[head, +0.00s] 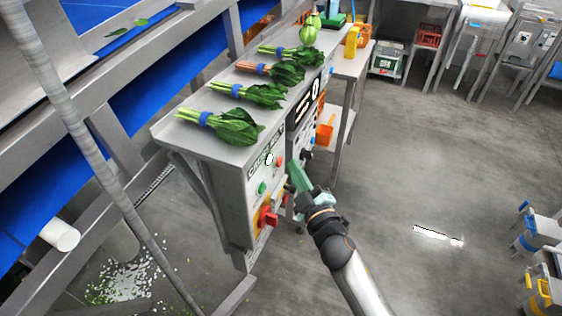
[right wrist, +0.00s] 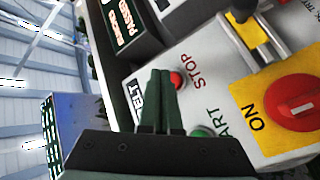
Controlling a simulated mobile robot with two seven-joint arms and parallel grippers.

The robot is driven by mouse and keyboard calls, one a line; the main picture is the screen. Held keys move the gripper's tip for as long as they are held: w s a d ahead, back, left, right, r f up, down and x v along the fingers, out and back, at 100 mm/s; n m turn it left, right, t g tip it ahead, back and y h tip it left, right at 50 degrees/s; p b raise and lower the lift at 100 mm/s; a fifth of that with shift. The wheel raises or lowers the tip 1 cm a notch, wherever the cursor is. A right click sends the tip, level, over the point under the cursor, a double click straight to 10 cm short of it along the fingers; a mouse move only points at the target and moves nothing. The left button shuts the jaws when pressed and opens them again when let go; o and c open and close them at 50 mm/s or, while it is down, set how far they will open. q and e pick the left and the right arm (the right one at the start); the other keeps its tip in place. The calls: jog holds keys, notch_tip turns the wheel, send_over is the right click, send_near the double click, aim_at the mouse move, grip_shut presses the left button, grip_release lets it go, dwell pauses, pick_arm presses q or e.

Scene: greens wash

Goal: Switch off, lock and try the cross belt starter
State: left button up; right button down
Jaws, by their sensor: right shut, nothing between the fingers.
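The cross belt starter (head: 232,190) is a grey box under the bench end. It has a red stop button (head: 280,162), a green start button (head: 262,188) and a red rotary switch (head: 268,218) on a yellow plate. In the right wrist view, the stop button (right wrist: 178,80), green button (right wrist: 203,131) and red switch (right wrist: 297,101) show, with ON on the yellow plate. My right gripper (head: 294,168) is shut and empty, its fingertips (right wrist: 160,75) close beside the stop button. I cannot tell whether they touch it. My left gripper is not in view.
Bunches of greens (head: 240,127) lie along the grey bench top. A yellow and metal fitting (right wrist: 262,38) sits above the switch in the right wrist view. An orange container (head: 325,133) is on a lower shelf behind. Open grey floor (head: 420,160) lies to the right.

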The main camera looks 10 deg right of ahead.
jog(key=shift+a, duration=0.1)
dwell(0.7)
jog(key=shift+w+a, duration=0.25)
jog(key=shift+a, duration=0.05)
jog(key=shift+w+a, duration=0.25)
jog(key=shift+a, duration=0.1)
dwell(1.0)
jog(key=shift+s+d, duration=0.5)
jog(key=shift+d, duration=0.2)
jog(key=s+d, duration=0.1)
jog(key=s+d+p, duration=0.1)
jog(key=d, duration=0.2)
jog(key=shift+s+d, duration=0.1)
jog(key=shift+s, duration=0.3)
